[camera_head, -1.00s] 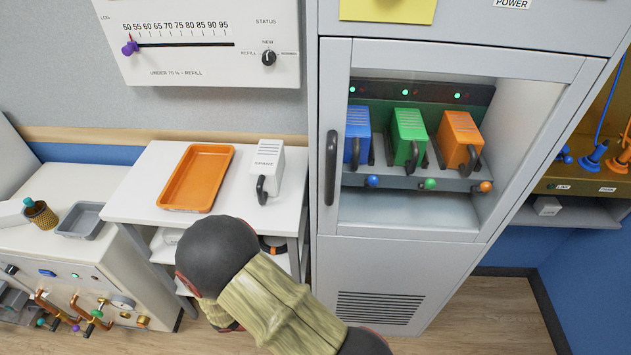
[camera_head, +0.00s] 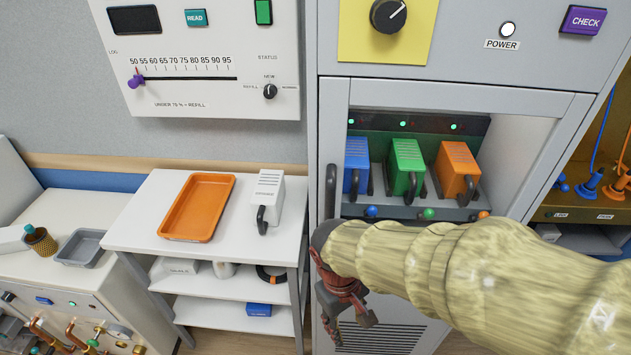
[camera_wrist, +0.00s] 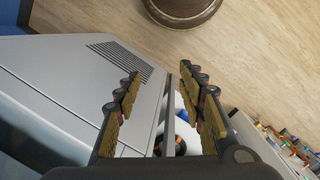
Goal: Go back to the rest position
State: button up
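My gripper (camera_head: 345,318) hangs in front of the lower part of the grey cabinet (camera_head: 440,93) in the head view, with my arm coming in from the right. In the wrist view my gripper (camera_wrist: 163,100) has its two fingers spread apart with nothing between them, so it is open and empty.
The cabinet holds blue (camera_head: 356,165), green (camera_head: 406,167) and orange (camera_head: 457,170) modules. Left of it a white cart (camera_head: 135,222) carries an orange tray (camera_head: 197,207) and a white module (camera_head: 267,200). A bench (camera_head: 60,285) stands far left.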

jog(key=s+d+r+m+t, duration=0.1)
jog(key=d+r+m+t, duration=0.2)
jog(key=d+r, duration=0.3)
jog(key=s+d+r+m+t+y+p, duration=0.1)
jog(key=s+d+r+m+t, duration=0.1)
jog(key=d+r, duration=0.4)
notch_tip(320, 180, up, 5)
jog(key=shift+s+r+m+t+y, duration=0.15)
jog(key=shift+s+m+t+y, duration=0.15)
jog(key=shift+m+t, duration=0.3)
